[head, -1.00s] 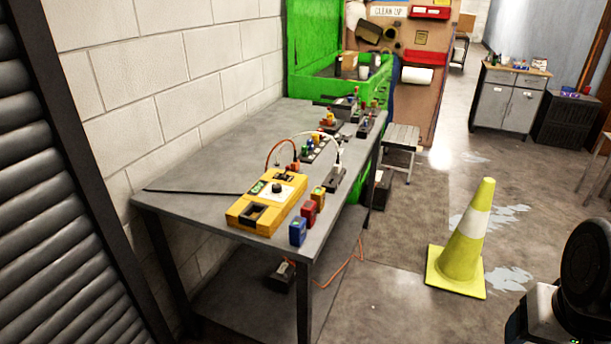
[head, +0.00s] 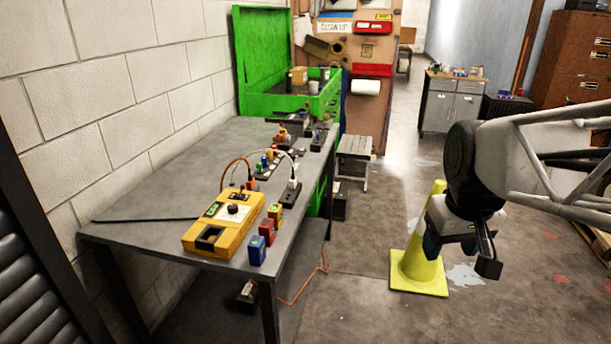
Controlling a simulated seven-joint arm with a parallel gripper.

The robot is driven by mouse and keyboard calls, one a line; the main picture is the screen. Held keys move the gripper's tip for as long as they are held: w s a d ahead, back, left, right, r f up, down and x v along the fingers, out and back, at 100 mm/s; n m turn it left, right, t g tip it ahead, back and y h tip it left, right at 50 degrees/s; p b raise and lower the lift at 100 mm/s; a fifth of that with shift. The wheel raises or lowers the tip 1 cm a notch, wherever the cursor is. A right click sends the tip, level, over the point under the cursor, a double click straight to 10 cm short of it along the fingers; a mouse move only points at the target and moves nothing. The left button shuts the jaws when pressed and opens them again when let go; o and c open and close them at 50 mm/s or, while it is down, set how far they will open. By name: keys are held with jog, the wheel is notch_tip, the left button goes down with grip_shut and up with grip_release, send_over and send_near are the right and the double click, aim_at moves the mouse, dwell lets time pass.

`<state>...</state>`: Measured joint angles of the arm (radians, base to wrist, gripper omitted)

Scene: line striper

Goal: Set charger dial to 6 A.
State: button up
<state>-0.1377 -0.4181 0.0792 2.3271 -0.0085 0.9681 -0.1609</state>
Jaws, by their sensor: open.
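The yellow charger (head: 224,228) lies near the front end of the grey table. Its black dial (head: 233,209) sits on a white plate on its upper face; the dial's setting is too small to read. A dark square recess shows at the charger's near end. My gripper (head: 462,258) hangs at the right, over the floor in front of the yellow cone, well apart from the table and the charger. It is open, and I see nothing held in it.
Blue, red and yellow small blocks (head: 266,232) stand along the table edge right of the charger. Cables arch to a power strip (head: 291,193) behind. A yellow cone (head: 418,270) stands on the floor. A green chest (head: 262,98) is behind.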

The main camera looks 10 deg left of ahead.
jog(key=w+a+r+n, duration=0.1)
jog(key=w+a+n, duration=0.3)
jog(key=w+a, duration=0.8)
jog(key=n+g, duration=0.2)
jog(key=n, duration=0.9)
send_over(232, 206)
notch_tip(232, 206, down, 13)
jog(key=shift+w+f, duration=0.1)
jog(key=shift+f, duration=0.05)
jog(key=shift+f, duration=0.15)
jog(key=shift+f, duration=3.75)
jog(key=shift+c, duration=0.2)
jog(key=c, duration=0.9)
